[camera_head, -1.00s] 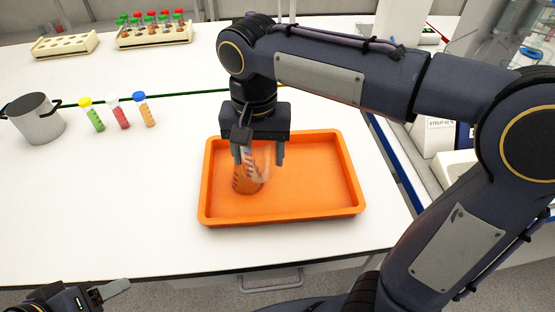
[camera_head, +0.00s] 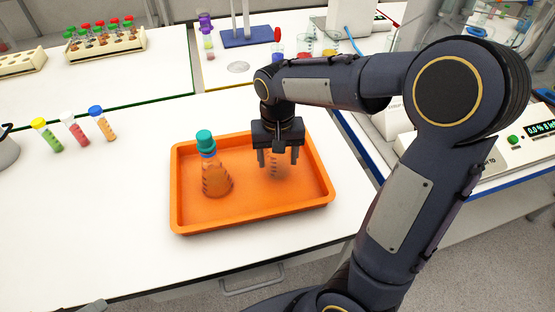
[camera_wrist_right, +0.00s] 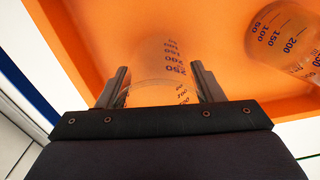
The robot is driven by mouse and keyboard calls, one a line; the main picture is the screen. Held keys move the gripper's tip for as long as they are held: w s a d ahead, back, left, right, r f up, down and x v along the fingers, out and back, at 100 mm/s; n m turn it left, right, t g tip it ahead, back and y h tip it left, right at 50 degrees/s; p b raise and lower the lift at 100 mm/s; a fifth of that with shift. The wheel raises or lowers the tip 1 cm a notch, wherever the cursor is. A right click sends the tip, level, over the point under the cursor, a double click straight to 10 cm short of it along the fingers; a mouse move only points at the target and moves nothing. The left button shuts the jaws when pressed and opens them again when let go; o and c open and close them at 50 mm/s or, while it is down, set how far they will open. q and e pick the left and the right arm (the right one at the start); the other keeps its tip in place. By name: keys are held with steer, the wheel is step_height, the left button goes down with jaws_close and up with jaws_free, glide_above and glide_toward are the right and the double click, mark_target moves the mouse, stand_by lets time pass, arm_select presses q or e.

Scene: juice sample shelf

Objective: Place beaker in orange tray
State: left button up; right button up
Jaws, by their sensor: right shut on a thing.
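The orange tray (camera_head: 250,206) lies on the white bench in the head view. My right gripper (camera_head: 279,160) is over its right half, shut on a clear beaker (camera_head: 274,168) with printed marks. In the right wrist view, the beaker (camera_wrist_right: 158,65) is between the two fingers (camera_wrist_right: 160,88), with orange tray surface around it. I cannot tell whether its base touches the tray floor. A conical flask (camera_head: 216,178) with a teal cap stands in the tray's left half, apart from the beaker. Only a grey tip of my left gripper (camera_head: 95,306) shows at the bottom left edge.
A tube rack (camera_head: 105,45) is at the back left. A device with a display (camera_head: 520,140) is at the right.

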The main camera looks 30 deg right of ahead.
steer(key=shift+f, duration=0.75)
steer(key=shift+f, duration=0.2)
steer(key=o, duration=1)
